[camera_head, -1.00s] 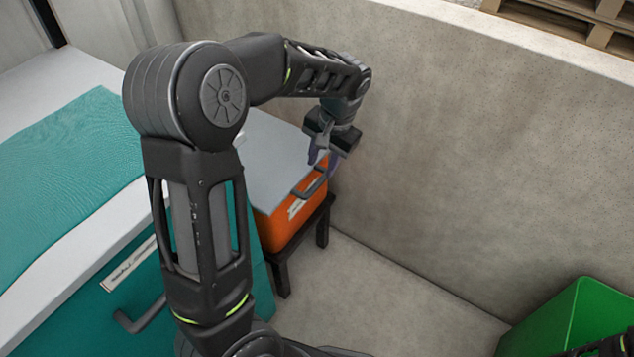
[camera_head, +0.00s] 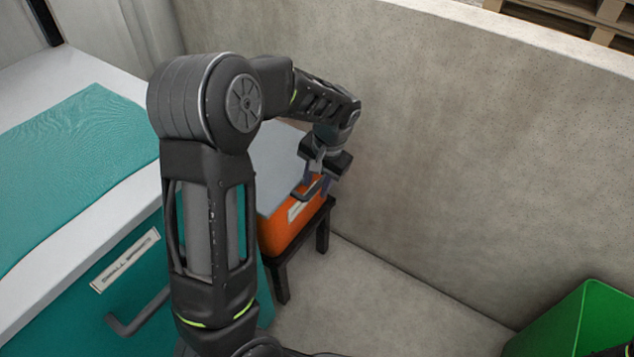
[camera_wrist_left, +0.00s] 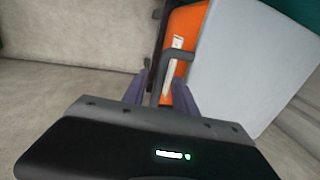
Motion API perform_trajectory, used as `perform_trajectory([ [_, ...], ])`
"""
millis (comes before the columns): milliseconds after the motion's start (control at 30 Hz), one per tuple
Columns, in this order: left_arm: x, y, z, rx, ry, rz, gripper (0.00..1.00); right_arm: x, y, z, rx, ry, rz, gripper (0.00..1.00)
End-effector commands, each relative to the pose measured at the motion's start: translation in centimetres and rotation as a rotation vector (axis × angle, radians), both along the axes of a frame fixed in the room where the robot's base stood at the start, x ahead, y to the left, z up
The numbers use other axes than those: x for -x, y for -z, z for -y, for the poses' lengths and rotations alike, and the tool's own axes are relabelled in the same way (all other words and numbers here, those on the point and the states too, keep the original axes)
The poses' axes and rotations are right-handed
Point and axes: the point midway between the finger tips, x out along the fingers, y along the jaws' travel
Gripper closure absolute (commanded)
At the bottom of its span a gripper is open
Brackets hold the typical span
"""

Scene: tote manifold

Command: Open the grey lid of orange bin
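The orange bin (camera_head: 287,232) stands on a dark stool by the concrete wall, with its flat grey lid (camera_head: 272,171) lying closed on top. A dark handle (camera_head: 311,190) is at the lid's front edge. My left gripper (camera_head: 318,182) is at the handle, pointing down. In the left wrist view the two purple fingers (camera_wrist_left: 160,92) are apart, with the handle (camera_wrist_left: 166,72) reaching between them. The orange bin (camera_wrist_left: 183,38) and the grey lid (camera_wrist_left: 240,65) lie beyond and to the right. I cannot tell whether the fingers touch the handle.
A teal cabinet (camera_head: 120,258) with a white top and a teal mat (camera_head: 75,165) stands left of the bin. The concrete wall (camera_head: 450,150) runs close behind. A green bin (camera_head: 570,325) is at the lower right. The floor (camera_head: 375,290) between is clear.

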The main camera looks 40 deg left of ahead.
Motion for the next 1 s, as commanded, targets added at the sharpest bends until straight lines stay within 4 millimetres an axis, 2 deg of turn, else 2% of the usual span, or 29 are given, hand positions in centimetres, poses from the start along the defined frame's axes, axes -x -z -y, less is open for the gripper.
perform_trajectory([
  [33, 0.0, -0.01, 0.0, 0.0, 0.0, 0.0, 0.71, 0.0, 0.0, -0.01, 0.0, 0.0, 0.0, 0.64],
  [400, 0.0, -0.02, 0.01, 0.0, 0.0, 0.0, 1.0, 0.02, -0.01, -0.02, 0.0, 0.0, 0.0, 0.64],
  [1000, -0.01, -0.02, 0.02, 0.0, 0.0, 0.0, 1.0, 0.03, -0.01, -0.02, 0.0, 0.0, -0.001, 0.64],
])
